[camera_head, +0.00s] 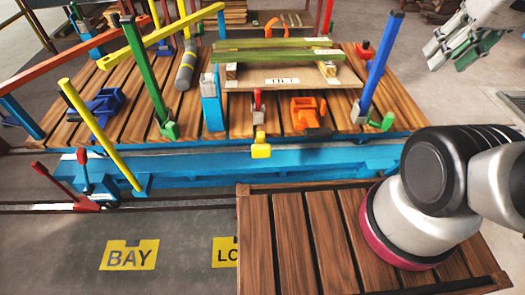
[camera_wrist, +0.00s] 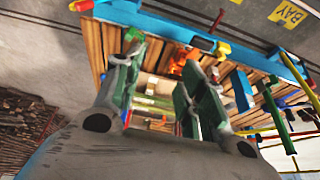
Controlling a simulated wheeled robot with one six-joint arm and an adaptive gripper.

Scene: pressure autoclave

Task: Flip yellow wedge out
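A yellow wedge (camera_head: 261,147) sits at the front side of the blue cart bed, near the middle, below a red lever. A small yellow block that looks like the same wedge shows in the wrist view (camera_wrist: 223,48), on the blue rail. My gripper (camera_head: 438,52), with green finger pads, is at the upper right in the head view, apart from the cart and the wedge. In the wrist view its two fingers (camera_wrist: 155,95) are spread with nothing between them.
The wooden cart deck (camera_head: 330,107) carries a plank stack (camera_head: 275,57), an orange clamp (camera_head: 307,112), a blue clamp (camera_head: 100,104) and several upright colored posts. A yellow BAY sign (camera_head: 130,255) marks the floor. The space directly before the wedge looks clear.

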